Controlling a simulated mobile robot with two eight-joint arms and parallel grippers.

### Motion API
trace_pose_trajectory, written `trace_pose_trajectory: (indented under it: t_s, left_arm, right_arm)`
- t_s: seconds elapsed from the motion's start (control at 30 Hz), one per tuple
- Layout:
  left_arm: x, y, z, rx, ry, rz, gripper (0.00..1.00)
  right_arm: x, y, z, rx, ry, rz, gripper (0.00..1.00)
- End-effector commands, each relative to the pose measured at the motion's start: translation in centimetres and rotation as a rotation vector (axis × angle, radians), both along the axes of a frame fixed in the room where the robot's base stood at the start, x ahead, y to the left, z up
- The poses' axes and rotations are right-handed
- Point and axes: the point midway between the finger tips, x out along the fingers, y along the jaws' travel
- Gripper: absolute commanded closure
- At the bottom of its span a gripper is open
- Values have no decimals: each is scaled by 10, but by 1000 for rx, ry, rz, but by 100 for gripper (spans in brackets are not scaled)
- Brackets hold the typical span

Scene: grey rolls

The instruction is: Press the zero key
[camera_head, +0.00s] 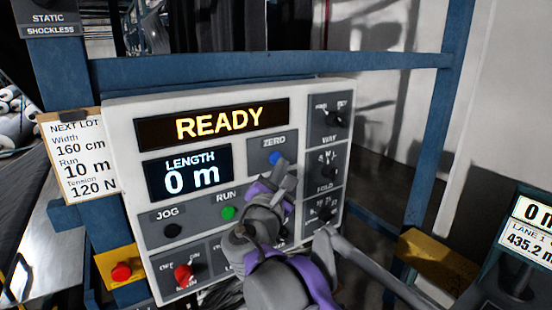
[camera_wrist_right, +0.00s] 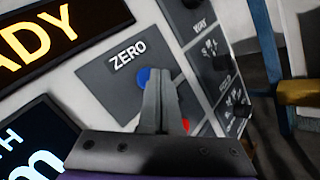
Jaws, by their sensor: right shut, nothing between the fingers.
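The blue zero key (camera_head: 275,157) sits under the label ZERO on the white control panel (camera_head: 120,130). In the wrist view the zero key (camera_wrist_right: 143,76) is partly covered by my fingers. My right gripper (camera_head: 287,172) is shut and empty, its fingertips just beside and in front of the key, toward its right side. The fingertips also show in the wrist view (camera_wrist_right: 161,72). I cannot tell whether they touch the key. The display (camera_head: 212,125) reads READY and the length display (camera_head: 188,174) reads 0 m. My left gripper is out of view.
The panel also has a green RUN button (camera_head: 228,212), a black JOG button (camera_head: 173,230), a red main switch (camera_head: 184,273) and black knobs (camera_head: 337,119) on the right. A red button (camera_wrist_right: 185,125) shows beside my fingers. A blue frame (camera_head: 445,110) surrounds the panel.

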Motion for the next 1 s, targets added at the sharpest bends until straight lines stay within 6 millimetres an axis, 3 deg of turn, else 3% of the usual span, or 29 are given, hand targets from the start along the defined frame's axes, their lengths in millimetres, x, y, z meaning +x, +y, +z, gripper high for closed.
trace_pose_trajectory:
  t_s: [0.4,1.0]
  left_arm:
    - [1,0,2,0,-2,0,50]
    - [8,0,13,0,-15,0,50]
  right_arm:
    - [-4,-3,0,0,-1,-1,100]
    - [-43,-31,1,-1,-1,-1,100]
